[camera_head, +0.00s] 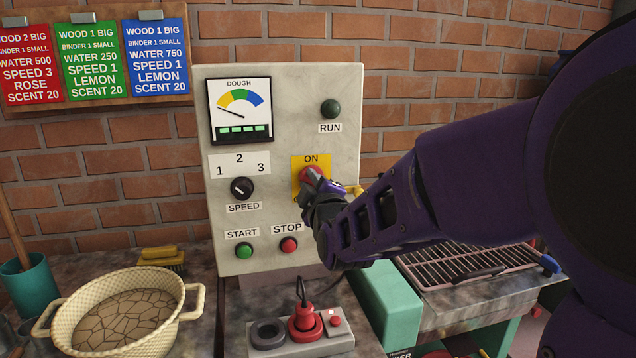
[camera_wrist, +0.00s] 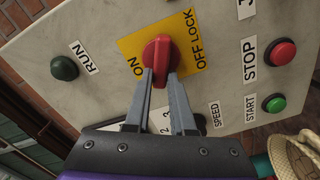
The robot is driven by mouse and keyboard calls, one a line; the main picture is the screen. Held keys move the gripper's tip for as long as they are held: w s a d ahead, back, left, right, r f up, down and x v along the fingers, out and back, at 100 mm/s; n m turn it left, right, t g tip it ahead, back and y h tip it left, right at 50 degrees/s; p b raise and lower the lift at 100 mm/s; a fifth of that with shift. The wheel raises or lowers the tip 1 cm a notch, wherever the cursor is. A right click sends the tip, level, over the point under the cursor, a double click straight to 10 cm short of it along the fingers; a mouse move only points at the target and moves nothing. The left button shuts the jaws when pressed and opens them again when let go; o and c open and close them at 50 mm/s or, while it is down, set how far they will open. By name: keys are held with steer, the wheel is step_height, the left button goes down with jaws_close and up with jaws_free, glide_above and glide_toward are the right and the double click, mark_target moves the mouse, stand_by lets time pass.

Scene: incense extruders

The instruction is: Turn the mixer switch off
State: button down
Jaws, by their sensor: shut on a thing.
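The mixer switch is a red rotary knob (camera_head: 312,174) on a yellow plate marked ON at the top, on the pale control panel (camera_head: 220,120). My gripper (camera_head: 318,190) reaches it from the right and hides the lower plate. In the wrist view my gripper (camera_wrist: 160,78) has a fingertip on each side of the red knob (camera_wrist: 160,58) and is shut on it. The plate (camera_wrist: 190,38) there reads ON at one end and OFF LOCK at the other. I cannot tell exactly which mark the knob points to.
The panel also has a RUN lamp (camera_head: 330,109), a SPEED dial (camera_head: 242,188), a green START button (camera_head: 244,250) and a red STOP button (camera_head: 289,245). Below are a red plug (camera_head: 306,322), a cream pot (camera_head: 70,330) and a wire rack (camera_head: 465,270).

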steer(key=n, duration=0.5)
steer(key=shift+a+f, duration=0.1)
steer(key=shift+f, duration=0.1)
steer(key=shift+n, duration=0.4)
steer(key=c, duration=0.8)
jaws_free()
steer(key=shift+f, duration=0.1)
steer(key=shift+o, duration=0.2)
